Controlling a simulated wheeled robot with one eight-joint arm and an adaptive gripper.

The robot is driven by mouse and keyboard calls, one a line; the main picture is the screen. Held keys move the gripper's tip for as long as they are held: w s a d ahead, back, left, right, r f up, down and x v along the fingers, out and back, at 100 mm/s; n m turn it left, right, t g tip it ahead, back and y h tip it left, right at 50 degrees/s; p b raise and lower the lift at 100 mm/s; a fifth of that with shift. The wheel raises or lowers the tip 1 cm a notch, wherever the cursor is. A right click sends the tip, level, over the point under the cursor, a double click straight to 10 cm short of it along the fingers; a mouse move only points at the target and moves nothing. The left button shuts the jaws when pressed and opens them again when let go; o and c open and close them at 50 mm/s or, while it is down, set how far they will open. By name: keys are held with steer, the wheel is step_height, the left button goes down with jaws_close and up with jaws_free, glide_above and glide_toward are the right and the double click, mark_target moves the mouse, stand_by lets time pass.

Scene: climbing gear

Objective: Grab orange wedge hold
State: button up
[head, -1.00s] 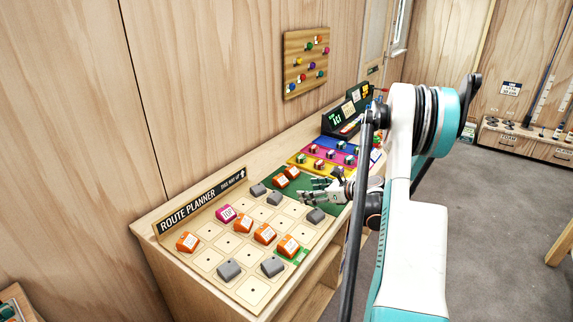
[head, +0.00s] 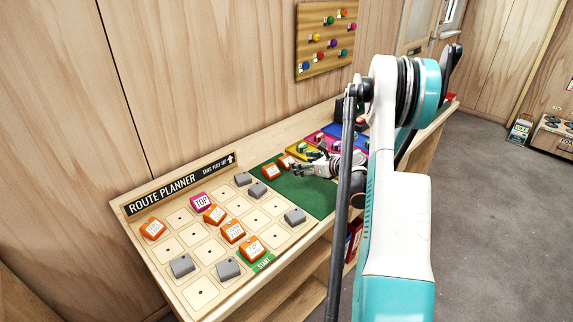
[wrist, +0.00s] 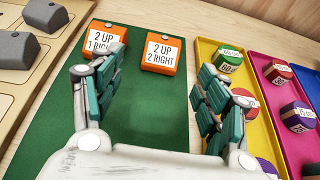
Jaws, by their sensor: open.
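Two orange wedge holds with white labels sit on the green mat (wrist: 145,125). One reads "2 UP 2 RIGHT" (wrist: 163,55) and the other "2 UP 1 RIGHT" (wrist: 104,37) in the wrist view. In the head view they are at the mat's far left (head: 286,161) (head: 269,172). My gripper (wrist: 162,72) is open and empty. The "2 UP 2 RIGHT" hold is ahead of the gap between its fingers. The left finger partly covers the "2 UP 1 RIGHT" hold. In the head view my gripper (head: 296,170) is close to both holds.
The route planner board (head: 201,293) carries several orange wedges (head: 232,232), grey blocks (head: 182,265) and a pink TOP hold (head: 201,202). A yellow tray (wrist: 208,58) with round holds lies just right of the mat. The mat's near part is clear.

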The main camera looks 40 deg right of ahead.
mark_target(287, 160)
steer(key=b+x, duration=0.1)
steer(key=x, duration=0.3)
steer(key=b+x, duration=0.2)
steer(key=x, duration=0.2)
steer(key=shift+w+d+r, duration=0.15)
steer(key=shift+w, duration=0.15)
steer(key=shift+r, duration=0.1)
steer(key=c, duration=1.2)
